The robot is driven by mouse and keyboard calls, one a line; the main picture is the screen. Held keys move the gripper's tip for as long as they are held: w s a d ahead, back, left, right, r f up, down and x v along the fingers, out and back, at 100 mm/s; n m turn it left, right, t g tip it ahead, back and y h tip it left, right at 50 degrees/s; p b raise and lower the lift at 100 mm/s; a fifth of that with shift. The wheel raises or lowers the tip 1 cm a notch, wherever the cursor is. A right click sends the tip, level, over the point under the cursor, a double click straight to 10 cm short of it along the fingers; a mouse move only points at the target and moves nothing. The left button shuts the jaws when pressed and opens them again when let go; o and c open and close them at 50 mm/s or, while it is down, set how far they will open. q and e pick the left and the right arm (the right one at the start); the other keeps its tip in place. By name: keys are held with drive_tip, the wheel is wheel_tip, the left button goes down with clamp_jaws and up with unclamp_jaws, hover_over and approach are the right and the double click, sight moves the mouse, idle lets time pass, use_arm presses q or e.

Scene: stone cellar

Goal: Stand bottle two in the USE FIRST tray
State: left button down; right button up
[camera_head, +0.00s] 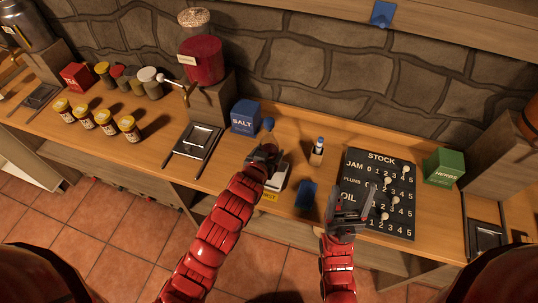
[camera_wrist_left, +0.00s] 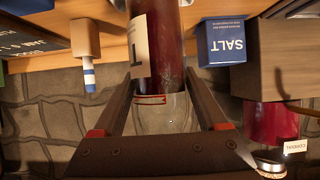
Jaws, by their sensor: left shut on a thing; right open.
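My left gripper (camera_head: 264,154) is shut on a bottle (camera_wrist_left: 160,55). In the left wrist view the bottle is dark red, with a pale label, and clear glass sits between the fingers. In the head view the gripper and arm hide most of it. A pale object (camera_head: 279,178) beside the gripper, above a small yellow label (camera_head: 268,197) at the counter's front, may be part of the tray; I cannot tell, nor whether the bottle touches it. My right gripper (camera_head: 349,217) is open over the lower left of the stock board, apparently empty.
The black stock board (camera_head: 380,180) with white pegs lies at the right, by a green HERBS box (camera_head: 444,167). A wooden holder with a blue-tipped piece (camera_head: 318,150), a blue object (camera_head: 306,195) and the blue SALT box (camera_head: 245,116) stand near. Several jars (camera_head: 104,121) are left.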

use_arm(q)
wheel_tip(320, 180, down, 2)
drive_tip(key=shift+f+p, duration=0.2)
drive_tip(key=shift+p, duration=0.45)
drive_tip(key=shift+f, duration=0.1)
drive_tip(key=shift+f+b, duration=0.2)
drive_tip(key=shift+b, duration=0.1)
unclamp_jaws()
